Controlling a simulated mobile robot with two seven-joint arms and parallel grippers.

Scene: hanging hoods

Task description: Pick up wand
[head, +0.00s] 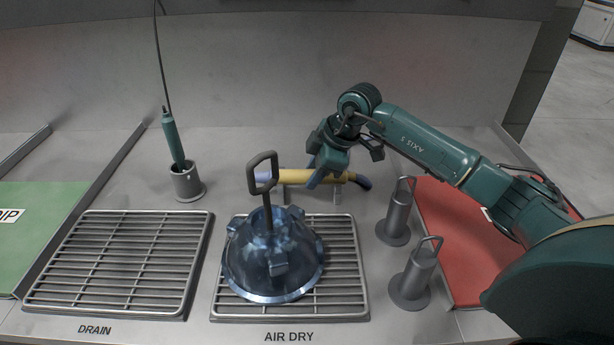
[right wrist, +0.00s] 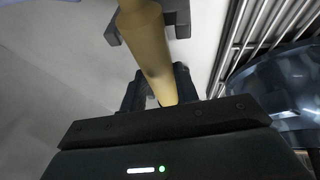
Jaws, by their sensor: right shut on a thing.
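The wand (head: 299,176) is a yellow rod with blue-grey ends, lying level behind the air-dry rack in the head view. It sits at the height of two small grey supports (head: 337,195); I cannot tell whether it still touches them. My right gripper (head: 322,176) is shut on the wand, right of its middle, and hides part of it. In the right wrist view the yellow rod (right wrist: 150,50) runs down between the fingers (right wrist: 158,92). My left gripper is not in view.
A blue glassy dome (head: 272,260) with an upright handle stands on the air-dry rack (head: 345,290). Two grey handled cylinders (head: 398,215) (head: 413,278) stand right of it. A corded green tool (head: 173,140) stands in a grey cup (head: 187,183). The drain rack (head: 115,260) is empty.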

